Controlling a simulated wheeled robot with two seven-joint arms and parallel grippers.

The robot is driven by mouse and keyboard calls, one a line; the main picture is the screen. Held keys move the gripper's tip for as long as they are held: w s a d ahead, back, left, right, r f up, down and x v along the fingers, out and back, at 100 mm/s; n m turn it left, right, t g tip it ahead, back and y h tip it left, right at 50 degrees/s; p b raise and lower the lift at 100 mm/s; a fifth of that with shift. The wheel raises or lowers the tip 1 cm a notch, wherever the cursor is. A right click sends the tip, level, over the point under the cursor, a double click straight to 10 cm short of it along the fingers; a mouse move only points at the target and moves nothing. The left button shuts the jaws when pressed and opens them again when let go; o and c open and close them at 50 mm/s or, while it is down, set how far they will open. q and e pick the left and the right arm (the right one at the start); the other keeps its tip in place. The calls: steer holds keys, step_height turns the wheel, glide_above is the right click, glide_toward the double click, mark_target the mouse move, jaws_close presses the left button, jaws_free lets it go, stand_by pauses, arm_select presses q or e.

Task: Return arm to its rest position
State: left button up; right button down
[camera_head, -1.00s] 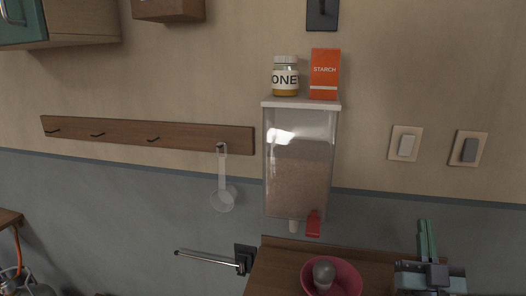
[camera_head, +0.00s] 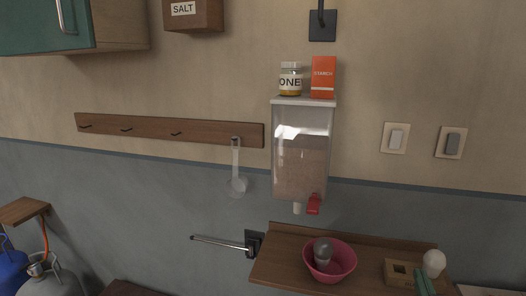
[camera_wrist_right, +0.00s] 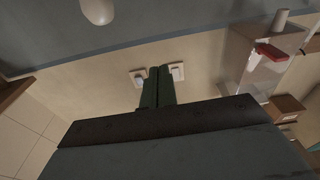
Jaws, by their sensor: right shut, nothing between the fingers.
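My right gripper (camera_head: 424,280) shows only its green fingers at the bottom edge of the head view, in front of the wooden shelf (camera_head: 265,272). The fingers are together and empty. In the right wrist view the same gripper (camera_wrist_right: 158,88) points toward the wall, its fingers side by side. The rest of the right arm is out of the head view. My left gripper is in neither view.
On the shelf stand a pink bowl (camera_head: 345,262) with a grey object (camera_head: 322,250) in it, a wooden block (camera_head: 397,273) and a white bulb-like object (camera_head: 434,262). A clear dispenser (camera_head: 301,165) hangs above. Gas cylinders (camera_head: 50,280) stand lower left.

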steer(key=s+a+f+n+g+y, duration=0.25)
steer(key=s+a+f+g, duration=0.35)
steer(key=s+f+g, duration=0.4)
steer(key=s+a+f+n+g+y, duration=0.1)
steer(key=s+a+f+g, duration=0.15)
steer(key=s, duration=0.45)
steer(key=s+a+f+n+g+y, duration=0.15)
steer(key=s+f, duration=0.25)
steer(key=s, duration=0.4)
step_height(320, 180, down, 28)
steer(key=s+g+b, duration=0.1)
steer(key=g+b, duration=0.1)
steer(key=b, duration=0.1)
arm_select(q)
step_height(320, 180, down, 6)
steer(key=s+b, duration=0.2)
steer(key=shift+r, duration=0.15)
arm_select(e)
steer(key=s+d+f+g, duration=0.1)
steer(key=s+d+f, duration=0.1)
steer(key=s+f, duration=1.4)
steer(key=shift+s+d+f, duration=0.25)
steer(key=shift+f, duration=0.15)
